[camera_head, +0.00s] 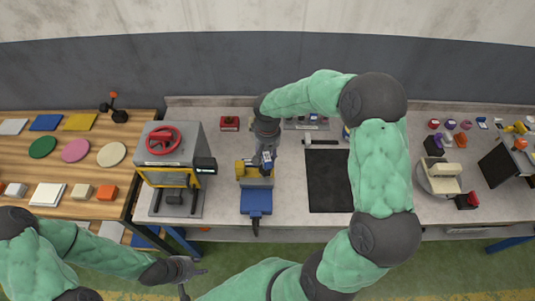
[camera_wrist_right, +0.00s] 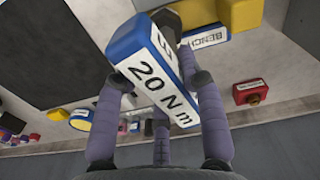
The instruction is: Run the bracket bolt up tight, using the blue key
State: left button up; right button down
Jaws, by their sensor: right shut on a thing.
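The blue key (camera_wrist_right: 155,75), a block with a white "20 N m" label, is gripped by my right gripper (camera_wrist_right: 155,95); its far end is beside a dark bolt-like piece (camera_wrist_right: 168,17). In the head view the key (camera_head: 267,160) is just above the yellow bracket (camera_head: 248,172) on the blue vise (camera_head: 256,201). The yellow part also shows in the wrist view (camera_wrist_right: 236,12). Whether the key is seated on the bolt is hidden. My right gripper (camera_head: 266,150) points down there. My left gripper (camera_head: 192,277) is open and empty in front of the bench.
A press with a red handwheel (camera_head: 163,139) stands left of the vise. A black mat (camera_head: 328,180) and a hammer (camera_head: 322,141) lie to the right. A red box (camera_head: 230,123) is behind. Another blue-and-yellow block (camera_wrist_right: 80,119) sits on the bench in the wrist view.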

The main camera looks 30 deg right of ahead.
jog(key=shift+m+b, duration=0.45)
jog(key=shift+m, duration=0.15)
dwell(0.3)
jog(key=shift+m+b, duration=0.4)
jog(key=shift+m, duration=0.3)
jog(key=shift+s+a+m+b, duration=0.1)
jog(key=shift+m+b, duration=0.3)
jog(key=shift+m, duration=0.3)
